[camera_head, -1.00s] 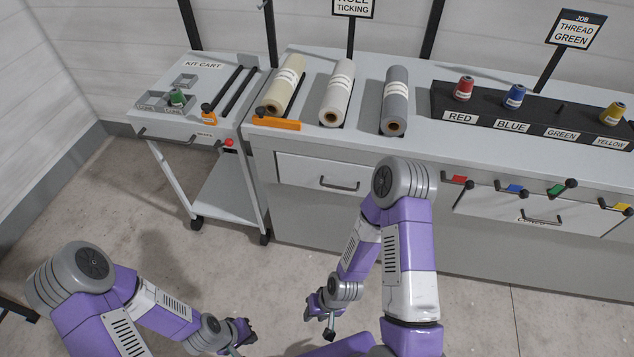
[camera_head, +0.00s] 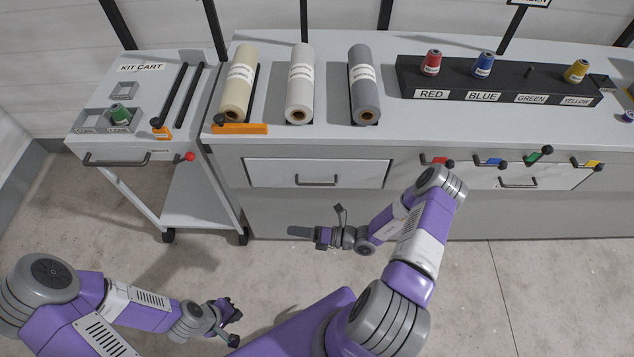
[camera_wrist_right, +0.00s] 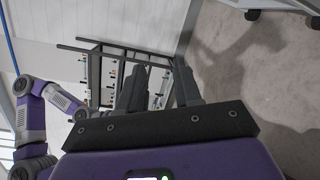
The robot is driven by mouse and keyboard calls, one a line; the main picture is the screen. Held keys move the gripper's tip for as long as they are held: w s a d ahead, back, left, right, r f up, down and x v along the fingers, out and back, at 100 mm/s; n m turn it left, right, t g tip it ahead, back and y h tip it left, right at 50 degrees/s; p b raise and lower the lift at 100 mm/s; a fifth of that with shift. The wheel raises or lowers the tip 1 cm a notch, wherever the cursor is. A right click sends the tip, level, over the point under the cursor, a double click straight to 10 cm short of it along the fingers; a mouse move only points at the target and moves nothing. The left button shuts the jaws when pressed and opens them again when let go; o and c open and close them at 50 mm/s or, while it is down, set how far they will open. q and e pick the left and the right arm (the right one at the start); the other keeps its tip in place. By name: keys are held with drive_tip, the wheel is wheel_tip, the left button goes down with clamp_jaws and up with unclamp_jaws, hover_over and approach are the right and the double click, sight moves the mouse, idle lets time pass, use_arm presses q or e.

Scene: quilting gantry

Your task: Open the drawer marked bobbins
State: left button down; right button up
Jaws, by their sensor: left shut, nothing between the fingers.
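A white drawer front (camera_head: 317,173) with a dark bar handle is in the bench's left part, shut, with no readable label. A second drawer front (camera_head: 545,178) with a similar handle is at right, below the coloured levers, also shut. I cannot read "bobbins" on either. My right gripper (camera_head: 300,232) is in front of and below the left drawer, pointing left, apart from it. In the right wrist view its two fingers (camera_wrist_right: 158,82) are spread with nothing held. My left gripper (camera_head: 236,327) is low at the lower left, shut and empty, away from the bench.
A kit cart (camera_head: 100,145) with a handle and red knob stands left of the bench. Fabric rolls (camera_head: 300,85) and a thread rack (camera_head: 410,83) with spools sit on the bench top. Coloured levers (camera_head: 490,162) stick out above the right drawer. The floor before the bench is open.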

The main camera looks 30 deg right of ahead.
sight(317, 184)
drive_tip(key=w+d+r+m+t+h, duration=0.1)
drive_tip(key=w+d+m+t+h, duration=0.2)
drive_tip(key=d+m+t+h, duration=0.9)
drive_tip(key=w+g+y, duration=0.1)
drive_tip(key=w, duration=0.1)
drive_tip(key=w+g+y, duration=0.1)
drive_tip(key=w+g, duration=0.1)
drive_tip(key=w, duration=0.1)
drive_tip(key=w+d+r+n+g+y, duration=0.1)
drive_tip(key=w, duration=0.1)
drive_tip(key=shift+w+y+b, duration=0.25)
drive_tip(key=shift+y+b, duration=0.05)
drive_tip(key=shift+b, duration=0.1)
clamp_jaws()
